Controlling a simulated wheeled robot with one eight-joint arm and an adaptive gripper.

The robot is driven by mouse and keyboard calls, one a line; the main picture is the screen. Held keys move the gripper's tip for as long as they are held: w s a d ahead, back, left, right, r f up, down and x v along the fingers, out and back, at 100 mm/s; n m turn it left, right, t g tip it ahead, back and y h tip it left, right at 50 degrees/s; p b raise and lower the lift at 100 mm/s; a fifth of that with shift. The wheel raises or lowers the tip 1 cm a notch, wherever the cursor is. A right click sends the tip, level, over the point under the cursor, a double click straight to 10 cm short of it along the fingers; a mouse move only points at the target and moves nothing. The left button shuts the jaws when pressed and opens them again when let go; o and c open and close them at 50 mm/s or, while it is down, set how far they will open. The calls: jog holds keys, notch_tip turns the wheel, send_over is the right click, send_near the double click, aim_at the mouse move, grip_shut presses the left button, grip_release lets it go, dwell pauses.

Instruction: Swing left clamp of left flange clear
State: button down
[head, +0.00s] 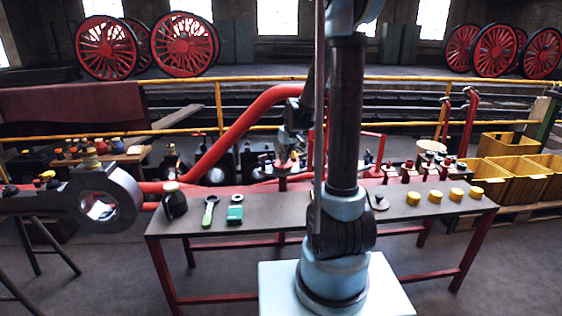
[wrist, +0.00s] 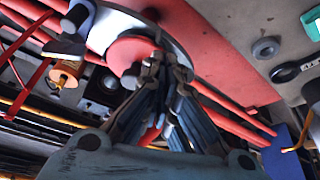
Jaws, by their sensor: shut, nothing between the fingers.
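In the wrist view a round flange (wrist: 178,51) with a grey metal rim and a red centre (wrist: 128,52) fills the upper middle. My gripper (wrist: 155,68) is shut and empty, its fingertips in front of the flange's lower edge. I cannot tell whether they touch it. A small dark knob (wrist: 131,79) sits just left of the fingertips. A blue piece (wrist: 78,15) with a grey end lies at the flange's left edge; I cannot tell if it is the left clamp. In the head view my gripper (head: 289,158) is small and partly hidden by my arm, beyond the bench.
A dark bench (head: 270,213) carries a green-handled tool (head: 210,212), a black mug-like can (head: 173,203) and several yellow caps. A thick red pipe (head: 235,133) rises behind it. In the wrist view an orange fitting (wrist: 66,74) hangs left and red pipes run below the flange.

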jog(key=v, duration=0.7)
jog(key=shift+r, duration=0.15)
dwell(0.3)
jog(key=s+a+m+h, duration=0.2)
jog(key=a+m, duration=0.4)
jog(key=a, duration=0.1)
jog(key=shift+a+m, duration=0.3)
dwell(0.4)
jog(key=w+f, duration=0.2)
jog(key=f, duration=0.1)
jog(key=w+f, duration=0.2)
jog(key=f, duration=0.1)
jog(key=w+d+f, duration=0.1)
jog(key=w+f, duration=0.1)
jog(key=f, duration=0.1)
jog(key=shift+w+f, duration=0.1)
jog(key=shift+w, duration=0.75)
